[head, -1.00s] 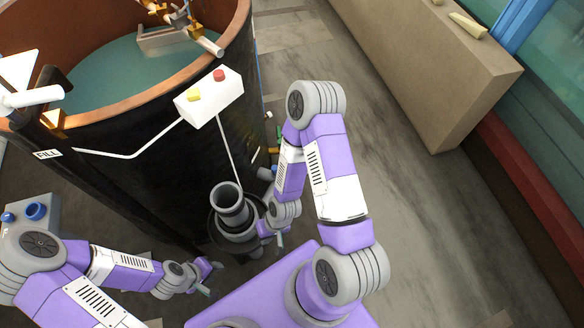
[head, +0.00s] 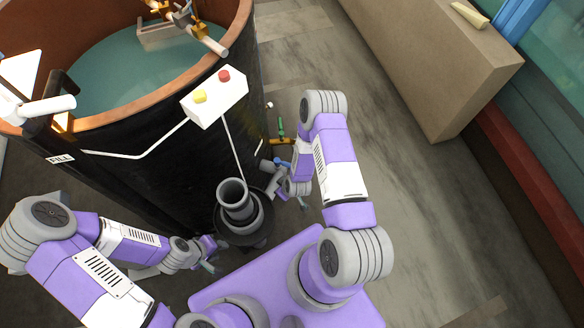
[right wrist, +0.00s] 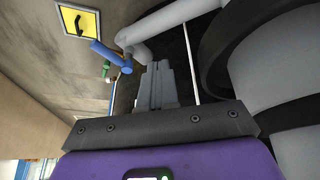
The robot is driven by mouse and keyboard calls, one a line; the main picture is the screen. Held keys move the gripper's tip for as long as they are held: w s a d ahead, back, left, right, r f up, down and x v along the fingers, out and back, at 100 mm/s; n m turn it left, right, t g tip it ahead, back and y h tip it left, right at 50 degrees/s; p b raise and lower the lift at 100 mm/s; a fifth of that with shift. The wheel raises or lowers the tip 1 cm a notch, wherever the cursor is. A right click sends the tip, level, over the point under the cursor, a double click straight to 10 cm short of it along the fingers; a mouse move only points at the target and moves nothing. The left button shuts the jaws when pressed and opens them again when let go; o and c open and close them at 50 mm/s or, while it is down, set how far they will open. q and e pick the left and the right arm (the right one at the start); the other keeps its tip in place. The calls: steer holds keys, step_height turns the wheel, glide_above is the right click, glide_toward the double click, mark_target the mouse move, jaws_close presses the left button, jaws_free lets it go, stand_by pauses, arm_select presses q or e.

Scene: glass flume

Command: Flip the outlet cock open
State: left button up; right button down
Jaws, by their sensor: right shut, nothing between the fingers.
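A blue lever handle (head: 283,163) sits on a grey outlet pipe (head: 267,166) low on the outside of the dark tank, and looks like the outlet cock. In the right wrist view the blue handle (right wrist: 110,55) sticks out from the grey pipe (right wrist: 170,20), at upper left. My right gripper (right wrist: 157,72) is shut and empty. It appears below the handle and pipe there, with a visible gap to the handle. In the head view my right wrist partly hides the pipe area. My left gripper (head: 212,258) is low beside the tank, left of the grey upright pipe; its jaw gap is unclear.
The round tank (head: 150,150) holds water. A control box (head: 215,96) with yellow and red buttons hangs on it. A grey upright pipe (head: 234,196) stands in front. A green-handled valve (head: 281,129) is beyond the blue handle. Open floor (head: 400,210) lies to the right.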

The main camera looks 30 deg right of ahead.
mark_target(287, 165)
steer(key=w+d+f+n+t+h, duration=0.1)
steer(key=w+d+f+n+h, duration=0.1)
steer(key=d, duration=0.4)
steer(key=shift+w+f+n+t+p, duration=0.3)
steer(key=shift+w+f+n, duration=0.25)
steer(key=shift+n, duration=0.25)
steer(key=shift+f, duration=0.15)
steer(key=w+d+r+b+x, duration=0.1)
steer(key=b+x, duration=0.4)
steer(key=x, duration=0.7)
steer(key=shift+d+f, duration=0.2)
steer(key=shift+d, duration=0.55)
steer(key=shift+w, duration=0.1)
